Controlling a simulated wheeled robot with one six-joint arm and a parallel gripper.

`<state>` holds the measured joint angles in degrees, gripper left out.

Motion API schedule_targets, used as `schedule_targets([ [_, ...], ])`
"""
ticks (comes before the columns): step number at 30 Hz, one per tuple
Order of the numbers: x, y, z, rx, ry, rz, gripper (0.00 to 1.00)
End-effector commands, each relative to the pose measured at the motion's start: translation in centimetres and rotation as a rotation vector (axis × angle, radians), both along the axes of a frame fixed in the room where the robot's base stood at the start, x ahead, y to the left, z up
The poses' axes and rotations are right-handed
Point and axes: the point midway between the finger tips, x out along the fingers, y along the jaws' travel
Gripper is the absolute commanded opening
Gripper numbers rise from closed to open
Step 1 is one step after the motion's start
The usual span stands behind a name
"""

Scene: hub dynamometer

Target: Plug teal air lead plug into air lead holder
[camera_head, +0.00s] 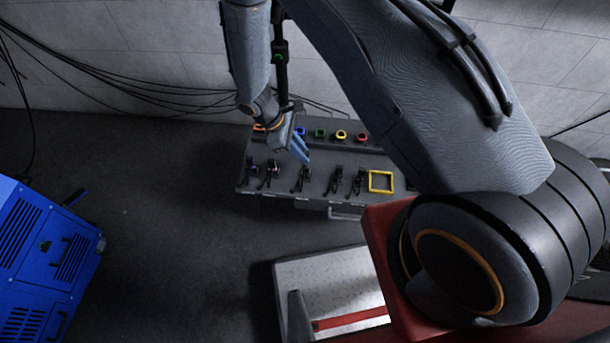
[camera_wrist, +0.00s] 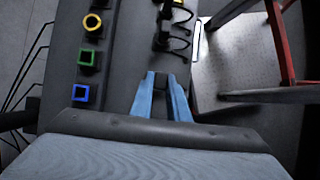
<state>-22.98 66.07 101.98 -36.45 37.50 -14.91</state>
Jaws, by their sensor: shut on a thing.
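My gripper (camera_head: 303,158) is above the middle of a grey bench, with its blue fingers pointing down. In the wrist view the fingers (camera_wrist: 157,78) are closed on a small dark piece (camera_wrist: 156,90), mostly hidden between them. Its teal colour does not show, so I cannot confirm that it is the teal plug. Several black holders with leads stand along the bench front, such as one black holder (camera_head: 337,181); two show ahead of the fingers in the wrist view (camera_wrist: 162,41). I cannot tell which one is the air lead holder.
Blue (camera_wrist: 81,93), green (camera_wrist: 87,58) and yellow (camera_wrist: 92,24) square and round sockets line the bench back. A yellow square frame (camera_head: 381,181) lies at the bench's right. A blue cabinet (camera_head: 45,255) stands left, and a pale perforated plate (camera_head: 330,285) in front. Cables hang by the wall.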

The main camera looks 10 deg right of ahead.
Motion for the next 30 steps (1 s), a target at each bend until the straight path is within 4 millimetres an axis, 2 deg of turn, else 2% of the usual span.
schedule_targets([
  [15,0.1,0.0,-2.8,0.000,0.000,0.000,0.00],
  [30,0.0,0.0,-2.8,0.000,0.000,0.000,0.00],
])
